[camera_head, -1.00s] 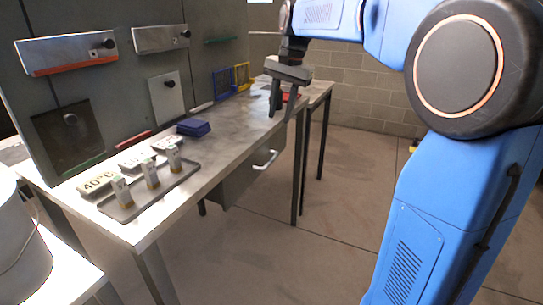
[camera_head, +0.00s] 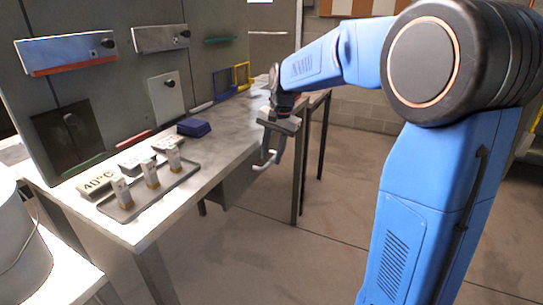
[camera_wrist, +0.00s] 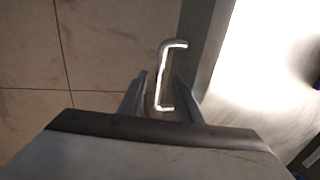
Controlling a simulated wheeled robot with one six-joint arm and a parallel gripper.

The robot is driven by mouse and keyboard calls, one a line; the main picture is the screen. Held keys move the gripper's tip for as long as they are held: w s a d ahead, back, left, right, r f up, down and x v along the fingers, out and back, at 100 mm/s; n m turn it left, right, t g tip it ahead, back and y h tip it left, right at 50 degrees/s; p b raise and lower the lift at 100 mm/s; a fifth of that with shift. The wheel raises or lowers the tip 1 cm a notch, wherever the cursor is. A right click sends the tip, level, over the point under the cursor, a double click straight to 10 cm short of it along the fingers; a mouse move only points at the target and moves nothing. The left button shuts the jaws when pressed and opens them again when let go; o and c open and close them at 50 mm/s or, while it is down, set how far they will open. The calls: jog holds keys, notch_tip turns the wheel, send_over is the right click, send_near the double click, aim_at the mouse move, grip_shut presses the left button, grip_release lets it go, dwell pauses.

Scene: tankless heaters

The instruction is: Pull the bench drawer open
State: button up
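The bench drawer (camera_head: 232,184) sits under the metal bench top, and its front looks flush with the bench. Its pale bar handle (camera_head: 262,163) sticks out from the front, partly hidden by my gripper in the head view. My gripper (camera_head: 273,150) points down at the handle, just off the bench's front edge. In the wrist view the handle (camera_wrist: 163,75) shows as a bright bracket lying partly between the two fingers of my gripper (camera_wrist: 160,92). The fingers are apart, with gaps visible beside the handle; I cannot tell whether either touches it.
The bench top (camera_head: 215,155) carries a tray (camera_head: 178,192) with small vials, label blocks and a blue box (camera_head: 194,127). A back panel (camera_head: 130,75) with plates stands behind. The floor in front of the drawer is clear.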

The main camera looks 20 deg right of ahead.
jog(key=shift+f, duration=0.4)
grip_shut()
jog(key=shift+s, duration=0.1)
jog(key=s+d, duration=1.8)
jog(key=shift+s, duration=0.25)
jog(key=shift+d+r, duration=0.1)
grip_release()
